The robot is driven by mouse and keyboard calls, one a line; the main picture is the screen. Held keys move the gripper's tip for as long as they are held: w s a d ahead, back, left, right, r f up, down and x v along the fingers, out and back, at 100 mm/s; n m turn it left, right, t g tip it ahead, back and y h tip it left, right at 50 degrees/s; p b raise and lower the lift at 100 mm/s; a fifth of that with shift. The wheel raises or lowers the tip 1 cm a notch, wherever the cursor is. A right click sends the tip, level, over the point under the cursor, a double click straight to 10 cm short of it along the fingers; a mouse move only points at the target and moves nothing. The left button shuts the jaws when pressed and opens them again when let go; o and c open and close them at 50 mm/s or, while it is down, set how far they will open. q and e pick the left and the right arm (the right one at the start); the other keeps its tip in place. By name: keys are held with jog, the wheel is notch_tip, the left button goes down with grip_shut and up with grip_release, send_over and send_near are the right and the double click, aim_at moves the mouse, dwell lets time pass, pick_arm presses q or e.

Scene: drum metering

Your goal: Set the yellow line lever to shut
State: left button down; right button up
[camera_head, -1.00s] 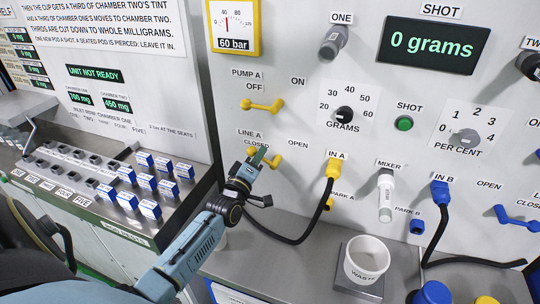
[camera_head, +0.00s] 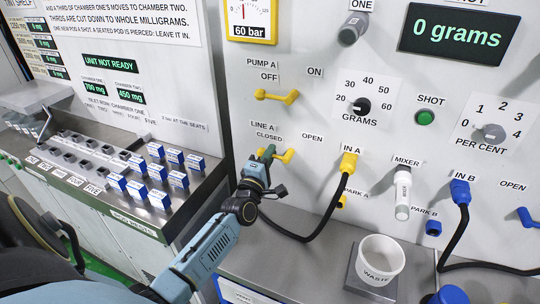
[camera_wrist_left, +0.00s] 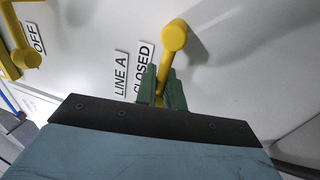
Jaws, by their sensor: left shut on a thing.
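The yellow line lever (camera_head: 288,156) is on the white panel under the LINE A and CLOSED labels, with OPEN to its right. Its arm points left, toward the CLOSED side. My left gripper (camera_head: 268,152) is shut on the lever's left part, and its green fingers hide some of it. In the left wrist view the lever's rounded yellow end (camera_wrist_left: 174,36) stands out above the fingers, and its bar runs down between the green fingertips (camera_wrist_left: 160,88). The CLOSED label is just left of it there. My right gripper is in neither view.
The yellow pump A lever (camera_head: 276,96) is above, pointing to OFF. A black hose with a yellow plug (camera_head: 349,161) hangs just right of my left gripper. Blue-and-white pods (camera_head: 155,198) stand on the left counter. A white waste cup (camera_head: 380,262) stands below right.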

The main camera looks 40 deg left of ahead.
pick_arm(q)
jog(key=shift+a+r, duration=0.2)
jog(key=shift+a, duration=0.05)
jog(key=c, duration=1.7)
grip_release()
jog(key=shift+f, duration=0.15)
jog(key=shift+s+d, duration=0.1)
jog(key=v, duration=1.3)
jog(key=shift+s+f+b, duration=0.1)
jog(key=shift+b, duration=0.25)
